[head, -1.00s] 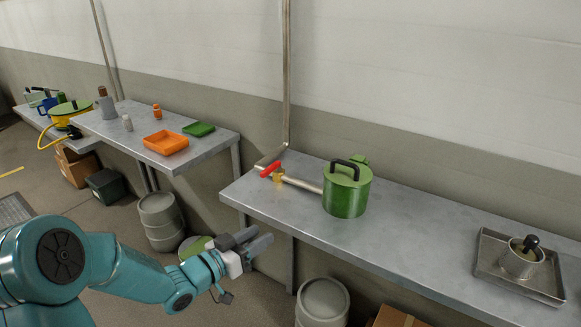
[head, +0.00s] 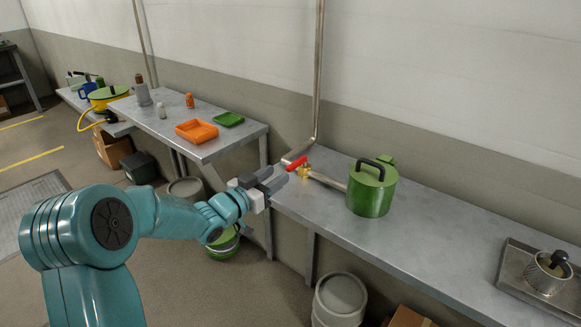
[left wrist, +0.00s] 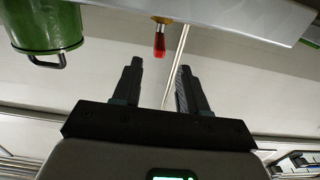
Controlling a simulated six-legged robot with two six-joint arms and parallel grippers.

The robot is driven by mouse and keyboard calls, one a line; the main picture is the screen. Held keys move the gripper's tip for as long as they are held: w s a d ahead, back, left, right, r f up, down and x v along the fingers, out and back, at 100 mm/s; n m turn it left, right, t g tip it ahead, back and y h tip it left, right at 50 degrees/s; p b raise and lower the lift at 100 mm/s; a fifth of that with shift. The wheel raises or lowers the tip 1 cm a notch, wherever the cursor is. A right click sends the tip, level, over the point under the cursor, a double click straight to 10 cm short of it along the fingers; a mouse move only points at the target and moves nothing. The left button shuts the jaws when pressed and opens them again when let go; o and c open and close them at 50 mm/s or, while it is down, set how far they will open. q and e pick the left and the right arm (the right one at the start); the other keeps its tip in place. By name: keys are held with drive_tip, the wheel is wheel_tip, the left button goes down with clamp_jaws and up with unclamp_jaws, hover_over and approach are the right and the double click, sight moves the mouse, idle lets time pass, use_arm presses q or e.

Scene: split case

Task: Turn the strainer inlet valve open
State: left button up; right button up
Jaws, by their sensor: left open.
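The strainer inlet valve has a red lever handle (head: 297,163) on a brass body (head: 304,173), set in the pipe left of the green strainer (head: 371,192) on the near bench. My left gripper (head: 275,179) is open and empty, just left of the valve in the head view. In the left wrist view, which looks upside down, the red handle (left wrist: 159,42) lies just beyond and between the open fingertips (left wrist: 160,66), apart from them. The green strainer (left wrist: 45,28) shows at its upper left. My right gripper is not in view.
The bench (head: 440,230) carries a metal tray (head: 513,282) with a pot at the right. A vertical pipe (head: 318,80) runs up the wall behind the valve. Another table (head: 180,134) with an orange tray (head: 197,131) stands at left. A drum (head: 340,298) stands below.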

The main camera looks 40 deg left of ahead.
sight(287, 168)
use_arm(q)
drive_tip(key=w, duration=0.6)
drive_tip(key=shift+w+d, duration=0.35)
clamp_jaws()
